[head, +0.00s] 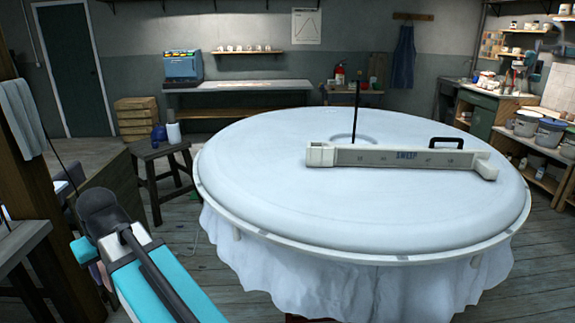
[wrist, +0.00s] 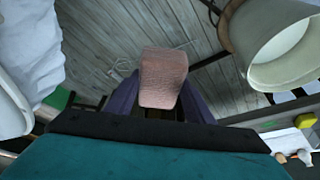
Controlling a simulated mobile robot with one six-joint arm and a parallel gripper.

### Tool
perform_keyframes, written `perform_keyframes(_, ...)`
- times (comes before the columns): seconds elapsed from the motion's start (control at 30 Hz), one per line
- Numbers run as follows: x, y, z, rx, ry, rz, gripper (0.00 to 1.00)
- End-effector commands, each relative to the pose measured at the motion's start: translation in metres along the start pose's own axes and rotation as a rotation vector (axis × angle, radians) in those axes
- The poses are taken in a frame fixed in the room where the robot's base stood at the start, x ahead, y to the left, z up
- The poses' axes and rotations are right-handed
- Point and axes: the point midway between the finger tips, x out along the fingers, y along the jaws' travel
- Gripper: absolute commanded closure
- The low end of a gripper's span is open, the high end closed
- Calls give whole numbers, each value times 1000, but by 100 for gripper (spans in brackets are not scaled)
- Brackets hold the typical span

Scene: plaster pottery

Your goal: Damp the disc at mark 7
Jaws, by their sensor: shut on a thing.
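The disc (head: 270,195) is a large white round slab with a smooth domed top, on a round stand in the middle of the head view. A pale bar with small printed marks (head: 405,158) lies across its far right part. The marks are too small to read, so I cannot tell which is 7. In the wrist view my gripper (wrist: 160,98), with purple fingers, is shut on a pinkish-brown sponge-like block (wrist: 163,75). The sponge hangs over the wooden floor. In the head view my arm is at lower left, left of the disc; the gripper itself is hidden there.
A thin black rod (head: 356,105) stands up near the disc's middle. A black handle (head: 446,142) sits by the bar. A dark stool (head: 160,165) stands left of the disc. In the wrist view a whitish bucket-like vessel (wrist: 280,45) is close at upper right.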

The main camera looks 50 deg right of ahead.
Motion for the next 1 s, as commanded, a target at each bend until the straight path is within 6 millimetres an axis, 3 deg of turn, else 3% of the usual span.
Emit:
perform_keyframes(0.17, -6, 23, -12, 12, -3, 5, 70)
perform_keyframes(0.37, -14, 72, -30, 29, -11, 14, 70)
perform_keyframes(0.7, -29, 178, -52, 65, -20, 28, 70)
perform_keyframes(1.0, -46, 277, -55, 98, -23, 40, 70)
